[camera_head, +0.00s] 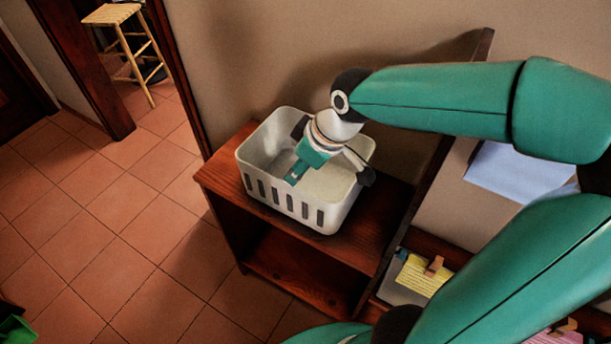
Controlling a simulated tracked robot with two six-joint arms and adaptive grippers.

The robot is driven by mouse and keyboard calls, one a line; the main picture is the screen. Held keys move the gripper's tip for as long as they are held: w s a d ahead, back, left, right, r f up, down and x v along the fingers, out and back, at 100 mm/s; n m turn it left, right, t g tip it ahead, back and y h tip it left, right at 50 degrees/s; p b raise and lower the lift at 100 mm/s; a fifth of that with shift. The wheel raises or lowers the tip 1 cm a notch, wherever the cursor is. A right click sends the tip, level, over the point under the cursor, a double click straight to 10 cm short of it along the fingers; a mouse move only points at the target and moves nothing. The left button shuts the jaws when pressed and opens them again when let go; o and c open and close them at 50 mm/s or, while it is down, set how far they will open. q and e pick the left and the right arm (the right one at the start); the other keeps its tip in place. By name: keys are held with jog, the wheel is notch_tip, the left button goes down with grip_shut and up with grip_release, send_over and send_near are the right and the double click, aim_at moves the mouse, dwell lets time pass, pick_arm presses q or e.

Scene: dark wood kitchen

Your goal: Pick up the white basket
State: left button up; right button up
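The white basket (332,216) stands upright on top of a low dark red wooden shelf unit, with a row of slots in its front wall. It looks empty, though my gripper hides part of its inside. My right gripper (332,153) reaches over the basket from the right. Its dark fingertips are spread apart, one over the basket's inside and one by its right rim. I cannot tell whether that finger touches the rim. My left gripper is not in view.
The shelf unit (215,180) has bare top around the basket and stands against the wall. A dark upright board is at its right. Yellow notes (423,276) and blue papers (515,172) are further right.

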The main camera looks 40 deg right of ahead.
aim_at(288, 184)
jog(key=x, duration=0.7)
jog(key=shift+w+f, duration=0.1)
jog(key=shift+f, duration=0.05)
jog(key=shift+w+x, duration=0.2)
jog(key=shift+x, duration=1.2)
jog(key=shift+w+x, duration=0.2)
jog(key=shift+x, duration=1.15)
jog(key=shift+r, duration=0.2)
grip_shut()
